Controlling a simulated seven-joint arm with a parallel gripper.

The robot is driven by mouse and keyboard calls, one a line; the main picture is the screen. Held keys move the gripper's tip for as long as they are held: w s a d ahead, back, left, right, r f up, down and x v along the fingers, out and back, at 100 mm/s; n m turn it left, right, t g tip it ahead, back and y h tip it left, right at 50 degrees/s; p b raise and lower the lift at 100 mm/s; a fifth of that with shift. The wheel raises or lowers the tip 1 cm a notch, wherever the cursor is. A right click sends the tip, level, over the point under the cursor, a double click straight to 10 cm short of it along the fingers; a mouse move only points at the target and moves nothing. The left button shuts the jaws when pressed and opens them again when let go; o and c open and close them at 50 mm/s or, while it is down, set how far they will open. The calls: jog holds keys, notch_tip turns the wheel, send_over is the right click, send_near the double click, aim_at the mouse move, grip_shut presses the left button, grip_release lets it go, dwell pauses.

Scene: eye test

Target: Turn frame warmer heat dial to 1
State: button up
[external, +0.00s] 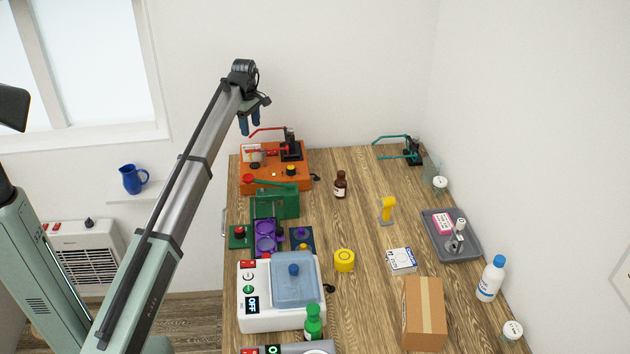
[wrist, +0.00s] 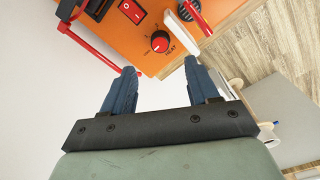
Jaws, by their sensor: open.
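The orange unit (external: 262,183) stands at the back left of the table in the external view. The dial's exact setting is too small to read. My gripper (external: 250,132) hangs above the unit's back left, fingers pointing down. In the wrist view my gripper (wrist: 159,67) has its two blue fingers apart with nothing between them. The dial appears beyond the fingertips, between their lines, and apart from them.
A red rocker switch (wrist: 132,11) sits beside the dial.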

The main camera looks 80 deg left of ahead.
notch_tip(320, 180, down, 10)
jog(key=shift+w+a+r, duration=0.1)
dwell(0.4)
jog(key=shift+c, duration=0.2)
jog(key=c, duration=1)
jog(key=m, duration=1.2)
jog(key=shift+m, duration=0.4)
